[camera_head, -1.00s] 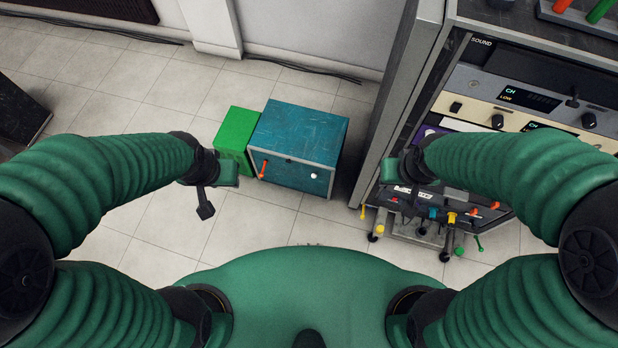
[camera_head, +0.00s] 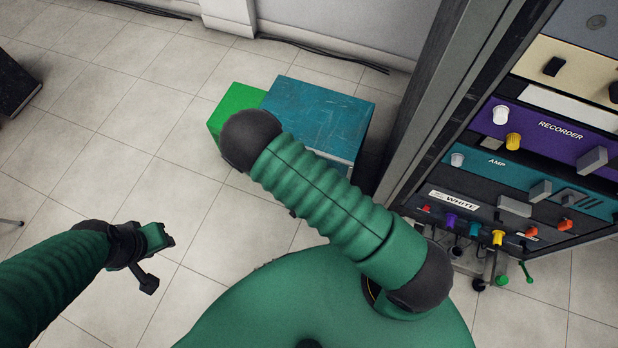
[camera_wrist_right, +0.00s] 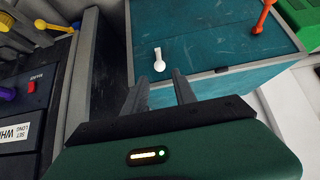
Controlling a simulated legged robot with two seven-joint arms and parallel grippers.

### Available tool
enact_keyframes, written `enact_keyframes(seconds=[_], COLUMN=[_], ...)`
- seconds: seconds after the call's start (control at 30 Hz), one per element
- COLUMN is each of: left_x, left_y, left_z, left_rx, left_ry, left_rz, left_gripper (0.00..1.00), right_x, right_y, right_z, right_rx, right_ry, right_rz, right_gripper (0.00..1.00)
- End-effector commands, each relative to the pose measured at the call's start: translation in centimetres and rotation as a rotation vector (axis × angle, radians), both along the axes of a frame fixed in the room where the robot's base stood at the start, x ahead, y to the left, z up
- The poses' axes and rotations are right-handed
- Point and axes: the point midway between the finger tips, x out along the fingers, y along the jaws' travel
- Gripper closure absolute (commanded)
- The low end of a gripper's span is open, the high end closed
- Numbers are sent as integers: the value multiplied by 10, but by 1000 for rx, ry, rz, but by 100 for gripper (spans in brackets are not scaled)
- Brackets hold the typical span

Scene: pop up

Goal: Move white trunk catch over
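The teal trunk (camera_head: 325,110) stands on the floor, its front largely hidden by my right arm in the head view. The white catch shows just beyond and between the fingertips; I see no contact. My left gripper (camera_head: 162,238) is over the floor at the left, away from the trunk; its finger opening is unclear.
A green box (camera_head: 233,105) adjoins the trunk's left side. An equipment rack (camera_head: 440,110) with knobs and a "WHITE" label stands to the right, close to my right arm. The tiled floor (camera_head: 110,165) at the left is open.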

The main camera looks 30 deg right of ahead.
Motion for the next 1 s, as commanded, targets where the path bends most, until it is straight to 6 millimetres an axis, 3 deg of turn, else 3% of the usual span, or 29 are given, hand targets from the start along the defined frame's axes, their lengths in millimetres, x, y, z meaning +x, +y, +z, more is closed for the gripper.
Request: enact_keyframes(seconds=[0.57,0.63,0.83,1.0], left_x=[0,-1,0,0], left_y=[0,0,0,0], left_z=[-77,-67,-66,-67], left_rx=[0,0,0,0], left_ry=[1,2,0,0], left_rz=[0,0,1,0], left_gripper=[64,64,64,64], right_x=[32,32,32,31], right_y=[-37,-36,-36,-35], right_z=[-66,-57,-57,-57], right_rx=[4,4,3,3], right_ry=[2,4,4,2], right_rz=[1,2,2,3], right_gripper=[67,75,100,100])
